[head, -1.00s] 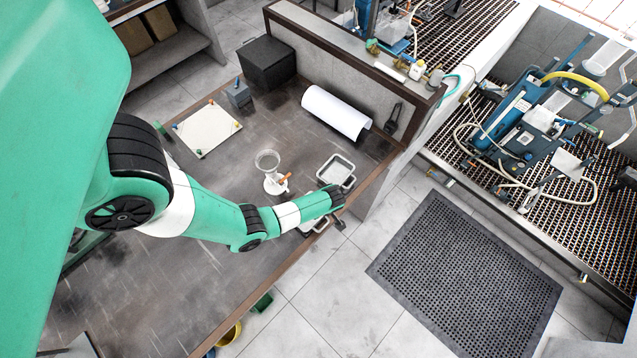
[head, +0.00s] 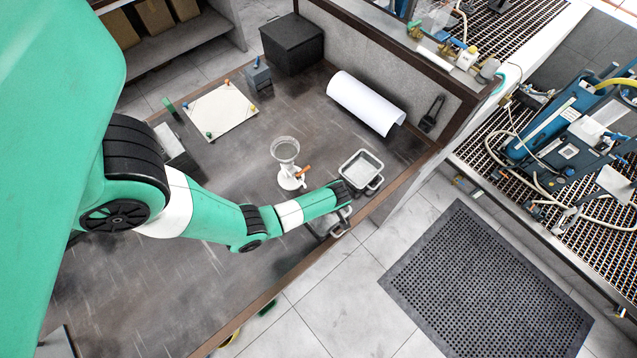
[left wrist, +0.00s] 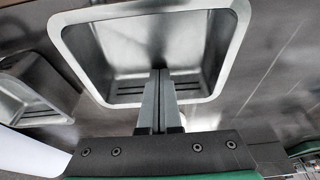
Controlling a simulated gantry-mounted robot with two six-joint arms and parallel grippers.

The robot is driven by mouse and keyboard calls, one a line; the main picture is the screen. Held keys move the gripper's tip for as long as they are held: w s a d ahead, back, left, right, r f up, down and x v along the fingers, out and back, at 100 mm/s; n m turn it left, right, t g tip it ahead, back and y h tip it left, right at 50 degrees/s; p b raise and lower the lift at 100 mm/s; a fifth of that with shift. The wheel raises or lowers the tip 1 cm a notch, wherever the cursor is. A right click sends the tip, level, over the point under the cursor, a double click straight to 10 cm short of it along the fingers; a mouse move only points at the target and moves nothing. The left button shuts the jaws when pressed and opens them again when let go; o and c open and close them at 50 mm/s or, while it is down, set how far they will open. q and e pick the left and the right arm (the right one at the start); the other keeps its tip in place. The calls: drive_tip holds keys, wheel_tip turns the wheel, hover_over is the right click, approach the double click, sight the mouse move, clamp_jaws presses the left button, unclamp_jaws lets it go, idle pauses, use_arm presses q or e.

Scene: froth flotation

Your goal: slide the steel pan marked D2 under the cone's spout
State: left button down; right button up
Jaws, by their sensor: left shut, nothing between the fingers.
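A steel pan (head: 322,229) lies near the table's front edge, mostly hidden under my left arm in the head view. It fills the upper middle of the left wrist view (left wrist: 205,85). My left gripper (left wrist: 160,73) is shut and empty, its fingertips over this pan's interior; I cannot tell whether they touch it. A second steel pan (head: 345,166) sits just behind and to the right; it also shows in the left wrist view (left wrist: 25,95). No D2 mark is readable. The cone (head: 285,148) stands on a white base left of the second pan. My right gripper is out of view.
A white paper roll (head: 365,102) lies behind the pans. A white board (head: 221,111), a small grey block (head: 258,77) and a black box (head: 292,43) stand farther back.

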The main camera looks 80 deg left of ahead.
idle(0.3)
use_arm(q)
drive_tip(key=shift+s+a+r+p, duration=0.1)
drive_tip(key=shift+a+r+p, duration=0.05)
drive_tip(key=shift+p, duration=0.15)
drive_tip(key=s+a+p, duration=0.1)
drive_tip(key=a, duration=0.1)
drive_tip(key=s+a+p, duration=0.2)
drive_tip(key=shift+a, duration=0.2)
